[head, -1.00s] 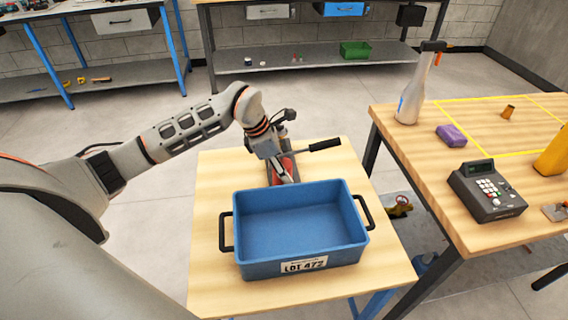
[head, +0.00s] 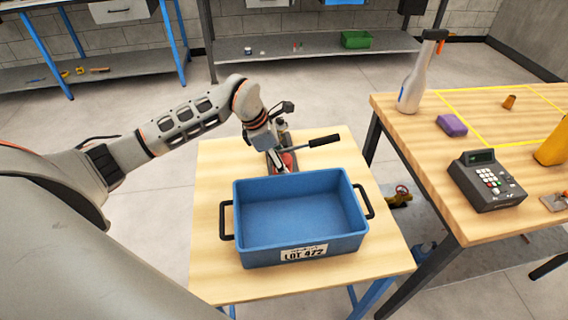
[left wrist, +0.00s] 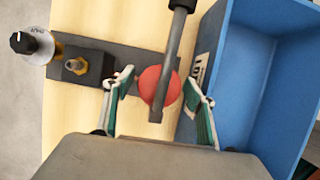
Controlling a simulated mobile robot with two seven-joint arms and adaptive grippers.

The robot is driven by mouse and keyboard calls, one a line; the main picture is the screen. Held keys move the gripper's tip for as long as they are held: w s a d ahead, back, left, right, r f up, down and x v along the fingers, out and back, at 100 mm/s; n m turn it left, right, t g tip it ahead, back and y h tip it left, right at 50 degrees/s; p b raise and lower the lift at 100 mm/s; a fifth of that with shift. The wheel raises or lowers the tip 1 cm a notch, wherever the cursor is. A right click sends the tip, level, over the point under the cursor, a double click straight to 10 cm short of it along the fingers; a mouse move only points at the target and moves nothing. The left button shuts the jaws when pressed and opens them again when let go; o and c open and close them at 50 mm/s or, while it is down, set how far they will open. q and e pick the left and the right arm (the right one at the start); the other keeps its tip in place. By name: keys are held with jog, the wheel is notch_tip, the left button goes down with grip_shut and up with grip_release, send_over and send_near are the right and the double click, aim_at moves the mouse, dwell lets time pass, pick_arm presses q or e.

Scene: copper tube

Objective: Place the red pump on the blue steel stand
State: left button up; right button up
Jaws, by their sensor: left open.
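The red pump (head: 289,159) has a red rounded body, a dark base plate and a lever with a black grip. It sits on a small wooden-topped table (head: 215,275) with blue legs, behind a blue crate. My left gripper (head: 281,166) is over the pump. In the left wrist view, the open fingers of my left gripper (left wrist: 161,95) stand either side of the red pump body (left wrist: 151,84), with the grey lever crossing between them. I cannot tell whether they touch it. I cannot tell which blue-legged piece is the blue steel stand. My right gripper is not in view.
The blue crate (head: 300,251), labelled LOT 472, stands close in front of the pump; its wall is right beside one finger in the left wrist view (left wrist: 238,75). A workbench (head: 430,165) with a spray bottle and card terminal stands right. A blue-legged bench (head: 165,50) stands back left.

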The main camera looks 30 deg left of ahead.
pick_arm(q)
jog(key=v, duration=1)
jog(key=shift+a+r, duration=0.15)
jog(key=shift+r, duration=0.2)
jog(key=shift+s, duration=0.1)
